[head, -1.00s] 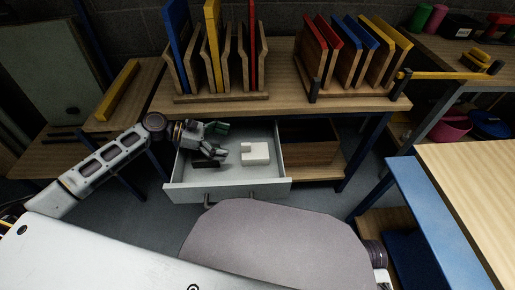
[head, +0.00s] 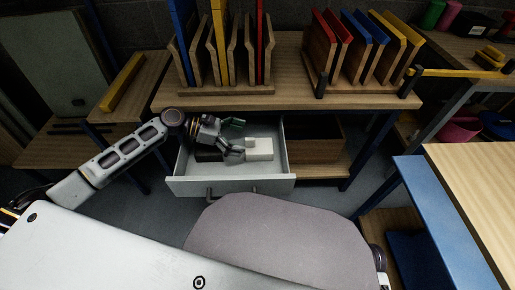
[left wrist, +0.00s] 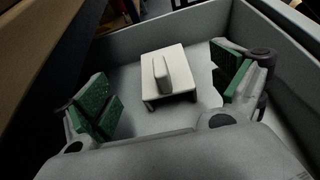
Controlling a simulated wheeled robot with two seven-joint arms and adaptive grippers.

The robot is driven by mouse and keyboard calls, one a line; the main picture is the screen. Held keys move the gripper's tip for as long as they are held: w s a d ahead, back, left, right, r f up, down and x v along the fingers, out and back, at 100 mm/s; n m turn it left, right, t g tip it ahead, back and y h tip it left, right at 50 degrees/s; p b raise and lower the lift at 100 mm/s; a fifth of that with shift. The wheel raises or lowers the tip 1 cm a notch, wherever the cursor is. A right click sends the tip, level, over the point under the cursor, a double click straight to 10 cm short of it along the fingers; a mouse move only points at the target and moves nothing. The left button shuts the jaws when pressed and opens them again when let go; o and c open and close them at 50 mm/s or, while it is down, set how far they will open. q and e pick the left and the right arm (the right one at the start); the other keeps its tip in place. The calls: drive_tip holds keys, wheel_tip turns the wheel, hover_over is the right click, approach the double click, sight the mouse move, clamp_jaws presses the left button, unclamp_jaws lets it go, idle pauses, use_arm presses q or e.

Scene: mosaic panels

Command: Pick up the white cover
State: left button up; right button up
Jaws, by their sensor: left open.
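The white cover (head: 259,149) lies in the open grey drawer (head: 230,186) under the bench. In the left wrist view the white cover (left wrist: 162,74) is a pale square plate with a raised ridge on top, ahead of and between my fingers. My left gripper (head: 236,138) is inside the drawer, just left of the cover. Its jaws with green pads (left wrist: 163,95) are open and empty. A dark object (head: 208,156) lies in the drawer beneath the gripper. My right gripper is not in view.
The drawer walls enclose the gripper on its sides. Above, the wooden bench (head: 290,100) carries racks with blue, yellow and red panels (head: 350,45). An open wooden compartment (head: 314,140) is right of the drawer. A blue-edged table (head: 430,215) stands at right.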

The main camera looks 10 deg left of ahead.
sight(250, 138)
use_arm(q)
drive_tip(key=shift+x, duration=1)
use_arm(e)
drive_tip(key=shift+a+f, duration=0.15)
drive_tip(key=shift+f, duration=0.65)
use_arm(q)
drive_tip(key=shift+d, duration=0.1)
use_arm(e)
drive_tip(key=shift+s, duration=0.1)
use_arm(q)
drive_tip(key=shift+b+x, duration=0.55)
drive_tip(key=shift+x, duration=0.25)
drive_tip(key=b+x, duration=0.1)
drive_tip(key=x, duration=0.2)
drive_tip(key=shift+f, duration=0.1)
drive_tip(key=shift+w+d+f, duration=0.2)
drive_tip(key=shift+d+f, duration=0.05)
drive_tip(key=shift+d, duration=0.3)
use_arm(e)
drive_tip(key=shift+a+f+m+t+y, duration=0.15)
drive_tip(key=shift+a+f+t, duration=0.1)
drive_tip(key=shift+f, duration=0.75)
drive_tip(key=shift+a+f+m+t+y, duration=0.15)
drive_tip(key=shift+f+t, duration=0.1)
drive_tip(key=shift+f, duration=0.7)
use_arm(q)
drive_tip(key=c, duration=1.1)
